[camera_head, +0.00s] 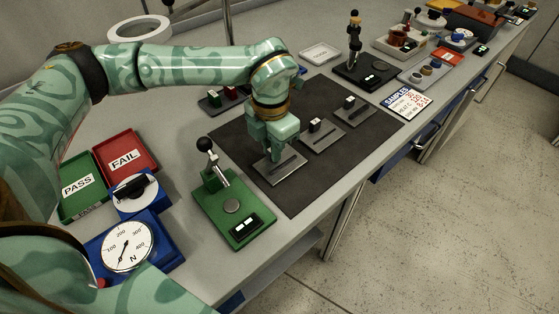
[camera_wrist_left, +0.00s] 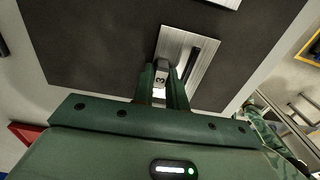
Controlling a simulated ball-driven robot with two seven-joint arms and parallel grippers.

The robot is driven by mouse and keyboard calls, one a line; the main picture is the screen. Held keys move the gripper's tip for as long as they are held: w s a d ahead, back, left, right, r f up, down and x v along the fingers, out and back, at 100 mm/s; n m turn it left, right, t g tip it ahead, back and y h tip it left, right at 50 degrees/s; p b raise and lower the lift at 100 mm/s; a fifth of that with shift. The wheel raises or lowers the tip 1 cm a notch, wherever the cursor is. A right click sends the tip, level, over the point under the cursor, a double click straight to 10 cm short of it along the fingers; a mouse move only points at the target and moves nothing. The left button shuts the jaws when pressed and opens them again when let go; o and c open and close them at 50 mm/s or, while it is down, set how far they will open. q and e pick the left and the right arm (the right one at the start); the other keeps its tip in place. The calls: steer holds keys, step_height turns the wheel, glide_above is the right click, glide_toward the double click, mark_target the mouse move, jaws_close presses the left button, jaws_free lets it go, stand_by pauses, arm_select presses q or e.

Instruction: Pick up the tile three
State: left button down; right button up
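Tile three (camera_wrist_left: 162,76), a small block marked 3, shows in the left wrist view between my left fingers, at one end of a slotted metal plate (camera_wrist_left: 203,50). My left gripper (camera_wrist_left: 163,82) is low over this plate with its fingers close against both sides of the tile, and no clear gap shows. In the head view my left gripper (camera_head: 277,153) stands over the nearest plate (camera_head: 283,169) and hides the tile. I cannot see whether the tile is clear of the plate. My right gripper is not in view.
Two more plates, (camera_head: 323,138) and (camera_head: 356,113), with small blocks share the dark mat (camera_head: 300,195). A green lever device (camera_head: 236,214) stands close on the left, near PASS (camera_head: 80,187) and FAIL (camera_head: 127,155) trays and a dial gauge (camera_head: 127,246). A black stand (camera_head: 366,72) is behind.

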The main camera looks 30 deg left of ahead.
mark_target(274, 176)
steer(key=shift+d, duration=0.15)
